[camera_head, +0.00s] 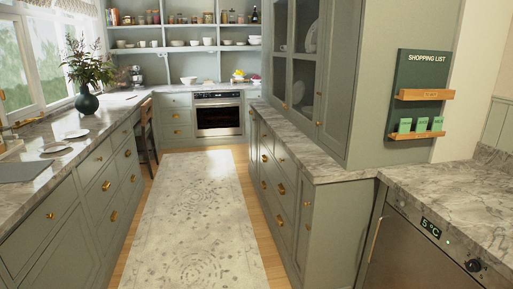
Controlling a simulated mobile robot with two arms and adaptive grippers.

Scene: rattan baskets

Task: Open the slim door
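A narrow grey-green cabinet front (303,235) with a brass knob (306,205) near its top is at the near end of the right-hand drawer row; it may be the slim door. It looks shut, flush with its neighbours. A tall grey-green upper cabinet (340,75) has glass-paned doors with brass knobs, which look shut. Neither of my grippers is in view, so I cannot see where they are relative to any door.
A patterned rug (200,215) covers the clear aisle between the left counter (75,140) and right counter (300,150). An oven (219,115) is at the far end. A steel appliance (415,250) showing 5°C stands at the near right. A chair (147,130) is by the left counter.

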